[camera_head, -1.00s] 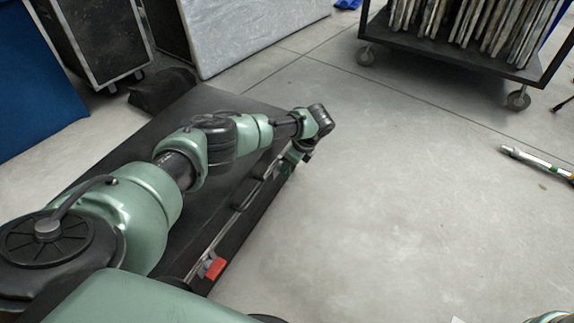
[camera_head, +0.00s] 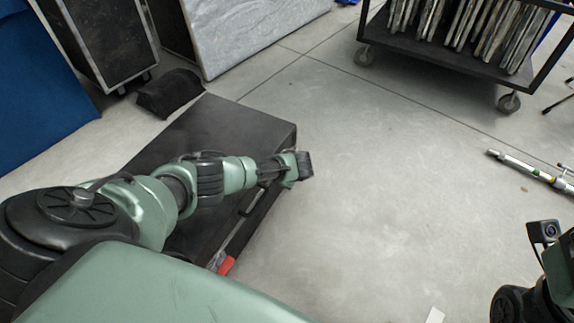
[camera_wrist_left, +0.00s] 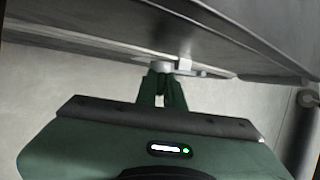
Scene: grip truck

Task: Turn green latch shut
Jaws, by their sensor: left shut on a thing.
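A long black case (camera_head: 215,125) lies on the floor under my left arm. My left gripper is at the case's front side in the head view, with its fingers hidden there behind the wrist. In the left wrist view its dark green fingers (camera_wrist_left: 162,88) are shut on a small grey metal latch part (camera_wrist_left: 163,68) at the case's edge. The latch's green colour does not show clearly. A red latch (camera_head: 226,265) sits nearer to me on the same side. Part of my right arm shows at the lower right of the head view; its fingers are not seen.
A wheeled cart (camera_head: 450,55) with upright panels stands at the back right. A metal pole (camera_head: 530,170) lies on the floor at right. A dark bag (camera_head: 170,92) and a wheeled case (camera_head: 105,40) are behind the black case.

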